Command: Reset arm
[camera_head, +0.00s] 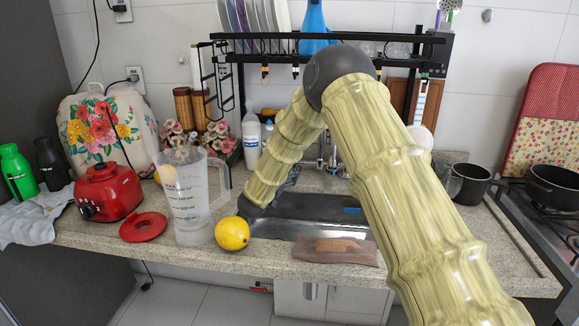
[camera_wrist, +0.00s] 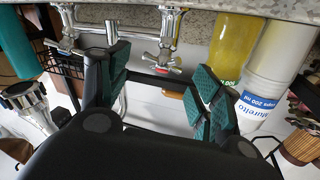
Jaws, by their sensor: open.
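My gripper (camera_wrist: 162,82) shows in the wrist view with its two green-padded fingers spread apart. Nothing is between the pads. Behind the gap is a chrome faucet (camera_wrist: 165,55) with a cross-shaped handle. In the head view my arm bends high over the counter and its forearm comes down to the left end of the sink (camera_head: 310,222). The gripper there is mostly hidden behind the forearm, low by the sink's back left.
A lemon (camera_head: 232,233), clear jug (camera_head: 188,205) and red blender base (camera_head: 107,191) stand left of the sink. A black rack (camera_head: 300,37) spans above. Bottles (camera_head: 251,140) stand close behind the forearm. A dark mug (camera_head: 468,184) is at right.

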